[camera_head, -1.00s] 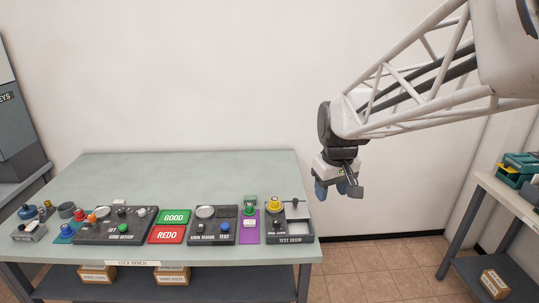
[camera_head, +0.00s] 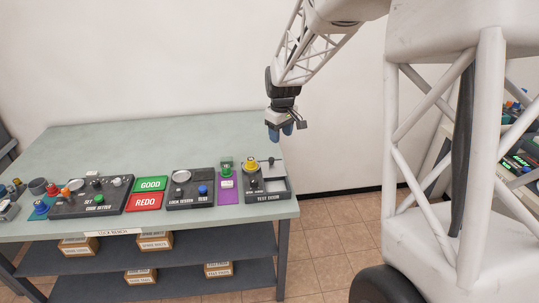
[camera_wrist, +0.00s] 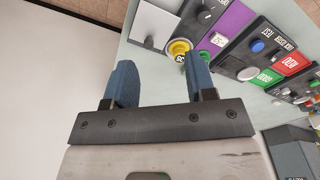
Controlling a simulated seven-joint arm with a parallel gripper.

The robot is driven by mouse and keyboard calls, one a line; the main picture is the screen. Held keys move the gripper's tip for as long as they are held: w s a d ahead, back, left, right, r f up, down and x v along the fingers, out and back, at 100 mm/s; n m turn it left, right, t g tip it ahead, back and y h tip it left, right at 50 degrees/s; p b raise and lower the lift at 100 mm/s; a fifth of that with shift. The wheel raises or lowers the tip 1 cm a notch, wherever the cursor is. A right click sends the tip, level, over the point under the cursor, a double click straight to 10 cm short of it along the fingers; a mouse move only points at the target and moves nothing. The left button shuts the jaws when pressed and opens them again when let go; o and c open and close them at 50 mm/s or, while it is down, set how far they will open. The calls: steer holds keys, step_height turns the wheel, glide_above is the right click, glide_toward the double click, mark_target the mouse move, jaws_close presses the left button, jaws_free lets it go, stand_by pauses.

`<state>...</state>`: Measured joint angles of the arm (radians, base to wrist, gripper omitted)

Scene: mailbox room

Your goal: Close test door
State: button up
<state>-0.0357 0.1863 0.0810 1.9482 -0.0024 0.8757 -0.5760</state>
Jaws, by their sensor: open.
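The test door unit (camera_head: 250,198) is a dark box at the right front end of the bench, labelled TEST DOOR. The plate seems slid back, leaving the recess uncovered. My gripper (camera_head: 281,133) is open and empty, above and behind the unit. In the wrist view, the blue fingers (camera_wrist: 160,80) are apart, and the plate (camera_wrist: 152,24) lies beyond them.
To the left on the bench (camera_head: 150,120) are a purple mat (camera_head: 228,190) with a green part, the lock reader (camera_head: 190,188), green GOOD (camera_head: 150,184) and red REDO (camera_head: 144,202) signs, and the code setter (camera_head: 92,197). Air above the unit is clear.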

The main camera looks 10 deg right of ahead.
steer(key=n, duration=0.2)
glide_above(271, 158)
steer(key=shift+g, duration=0.3)
step_height(271, 158, down, 10)
steer(key=shift+s+r, duration=0.15)
steer(key=shift+f, duration=3.9)
steer(key=shift+c, duration=0.2)
jaws_close()
